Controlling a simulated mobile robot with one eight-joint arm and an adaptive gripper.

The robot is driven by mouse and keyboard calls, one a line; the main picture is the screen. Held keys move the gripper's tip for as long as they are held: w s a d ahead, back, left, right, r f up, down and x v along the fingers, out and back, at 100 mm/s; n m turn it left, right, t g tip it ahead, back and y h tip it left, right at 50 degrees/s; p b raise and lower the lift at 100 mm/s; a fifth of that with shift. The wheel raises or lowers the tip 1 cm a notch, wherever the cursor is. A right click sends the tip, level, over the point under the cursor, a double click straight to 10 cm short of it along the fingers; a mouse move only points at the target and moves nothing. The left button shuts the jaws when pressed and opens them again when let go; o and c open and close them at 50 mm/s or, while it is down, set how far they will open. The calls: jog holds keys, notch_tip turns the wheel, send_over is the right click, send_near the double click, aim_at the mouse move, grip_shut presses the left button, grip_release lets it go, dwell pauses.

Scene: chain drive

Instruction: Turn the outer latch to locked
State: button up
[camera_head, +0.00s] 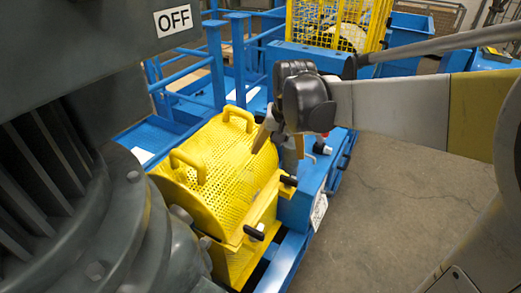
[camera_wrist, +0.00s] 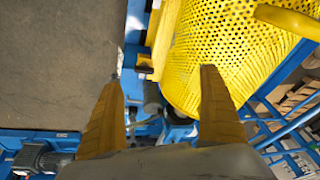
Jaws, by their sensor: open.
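The yellow perforated guard (camera_head: 215,165) has two black-handled latches along its right edge. One latch (camera_head: 288,181) is just below my gripper (camera_head: 275,152); the other latch (camera_head: 254,233) is nearer the camera. I cannot tell which is the outer one or whether either is locked. My gripper is open and empty, its fingers pointing down beside the guard. In the wrist view the fingers (camera_wrist: 160,80) are spread apart, and a dark cylindrical handle (camera_wrist: 152,97) shows between them, with the guard (camera_wrist: 225,50) at the right. No contact is visible.
A large grey motor housing (camera_head: 110,210) with an OFF sign (camera_head: 173,20) fills the left. Blue frame rails (camera_head: 216,65) and a yellow mesh cage (camera_head: 330,22) stand behind. Bare concrete floor (camera_head: 400,200) lies to the right.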

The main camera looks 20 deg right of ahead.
jog(key=w+d+f+m+g, duration=0.2)
jog(key=w+d+f+m, duration=0.1)
jog(key=w+d+f, duration=0.45)
jog(key=m+g, duration=0.1)
jog(key=m, duration=0.1)
send_over(289, 178)
jog(key=shift+y, duration=0.3)
notch_tip(289, 178, down, 8)
jog(key=shift+f, duration=0.15)
notch_tip(289, 178, down, 11)
jog(key=b, duration=0.4)
jog(key=shift+c, duration=0.3)
jog(key=c, duration=1.1)
